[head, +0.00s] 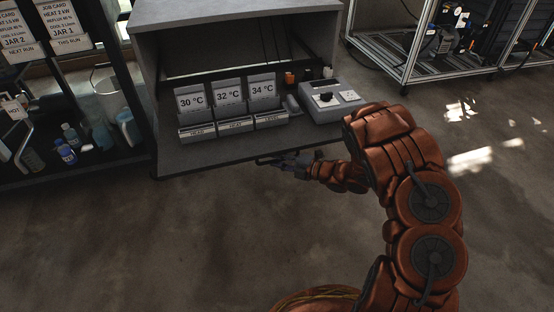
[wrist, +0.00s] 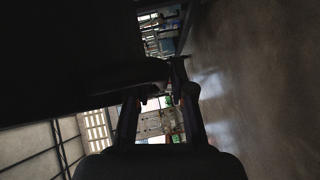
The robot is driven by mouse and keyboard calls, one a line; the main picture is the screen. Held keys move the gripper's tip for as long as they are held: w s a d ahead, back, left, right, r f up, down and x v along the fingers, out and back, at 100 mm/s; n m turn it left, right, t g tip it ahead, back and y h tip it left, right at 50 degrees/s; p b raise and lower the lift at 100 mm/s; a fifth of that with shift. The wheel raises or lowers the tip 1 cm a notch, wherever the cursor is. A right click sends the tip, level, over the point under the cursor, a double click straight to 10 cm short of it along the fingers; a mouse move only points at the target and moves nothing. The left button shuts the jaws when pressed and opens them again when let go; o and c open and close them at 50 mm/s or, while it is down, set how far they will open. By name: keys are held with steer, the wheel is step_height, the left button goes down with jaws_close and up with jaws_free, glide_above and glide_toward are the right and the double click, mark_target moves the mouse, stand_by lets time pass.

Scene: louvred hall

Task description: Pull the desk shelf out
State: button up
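The desk shelf (head: 215,150) is a dark, flat board under the grey desk top (head: 230,12), with its front edge facing me. A dark bar handle (head: 268,158) sits at its front edge, partly hidden by my gripper (head: 284,163). In the wrist view my gripper (wrist: 164,98) has its two fingers apart, with a clear gap between them. A dark bar (wrist: 140,74), which looks like the handle, lies just at the fingertips. I cannot tell whether the fingers touch it.
The shelf bears cards marked 30, 32 and 34 °C, labelled bins (head: 235,126) and a grey device with a knob (head: 333,101). A dark rack with bottles (head: 66,150) stands at left. A metal-framed cart (head: 425,70) stands at the back right. The floor in front is clear.

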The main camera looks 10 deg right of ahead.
steer(key=v, duration=1.1)
steer(key=shift+d, duration=0.25)
steer(key=shift+s, duration=0.1)
